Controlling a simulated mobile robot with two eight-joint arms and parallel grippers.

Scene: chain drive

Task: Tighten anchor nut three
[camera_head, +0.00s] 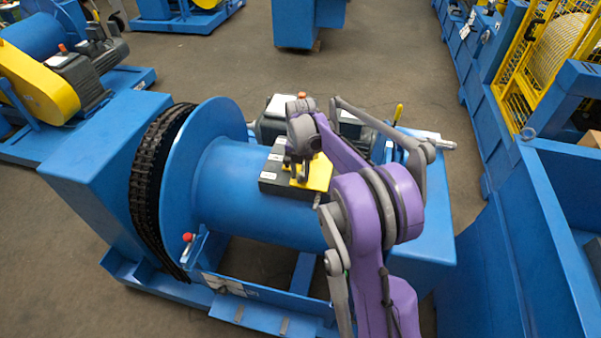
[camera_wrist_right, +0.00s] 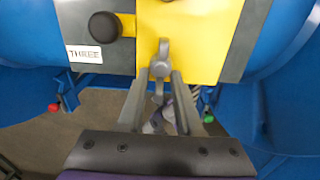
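The label reading THREE (camera_wrist_right: 84,54) sits on a dark block beside a yellow plate (camera_wrist_right: 200,40) in the right wrist view. A round black knob (camera_wrist_right: 104,25) stands above the label. My right gripper (camera_wrist_right: 160,78) reaches to the lower edge of the plate, its fingers close together on a small grey spanner-like piece (camera_wrist_right: 161,52). I cannot tell whether this piece is a tool or a fixed part. In the head view my right gripper (camera_head: 300,172) is over the yellow plate (camera_head: 318,173) on the blue drum. No anchor nut can be made out. My left gripper is out of view.
The blue drum (camera_head: 250,190) lies beside a black chain (camera_head: 150,185) on a blue frame. A red knob (camera_head: 187,237) stands at the front. A blue bin (camera_head: 530,230) and yellow cage (camera_head: 520,70) are at the right. Grey floor is open at lower left.

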